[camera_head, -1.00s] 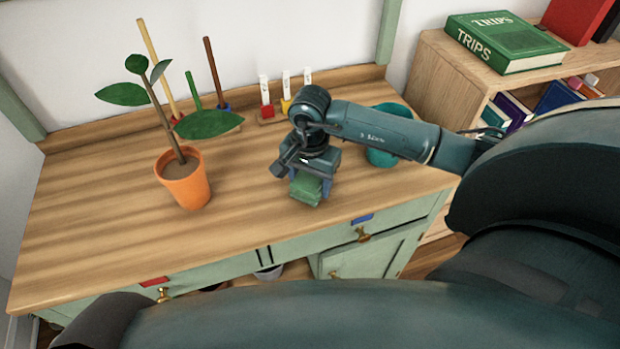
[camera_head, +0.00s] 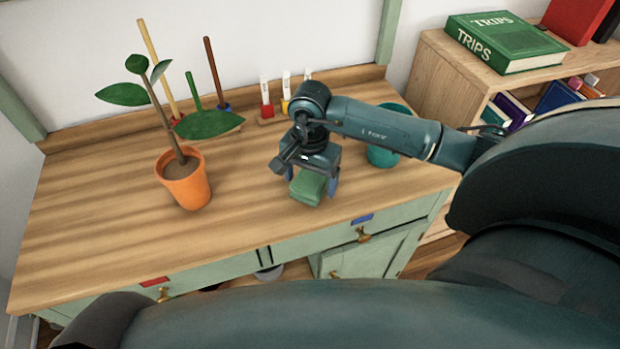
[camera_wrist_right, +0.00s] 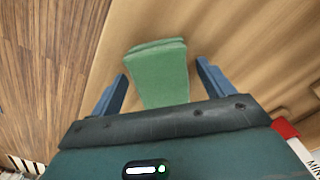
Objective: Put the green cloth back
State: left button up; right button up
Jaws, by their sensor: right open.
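The green cloth (camera_head: 309,187) is a small folded block on the wooden tabletop, right of the middle and near the front edge. It also shows in the right wrist view (camera_wrist_right: 159,75), between the two fingers with a gap on each side. My right gripper (camera_head: 311,189) points down over the cloth, its blue fingers spread on either side. In the wrist view the right gripper (camera_wrist_right: 160,75) is open and not gripping the cloth. My left gripper is not in view.
A potted plant (camera_head: 187,182) stands left on the tabletop (camera_head: 110,235). A teal pot (camera_head: 383,153) stands just behind my right forearm. Small labelled tubes (camera_head: 267,97) stand along the back. A bookshelf (camera_head: 425,80) is at right. The front left tabletop is clear.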

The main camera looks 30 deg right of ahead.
aim_at(310, 178)
notch_tip(310, 178, up, 11)
jog(key=shift+r, duration=0.15)
dwell(0.6)
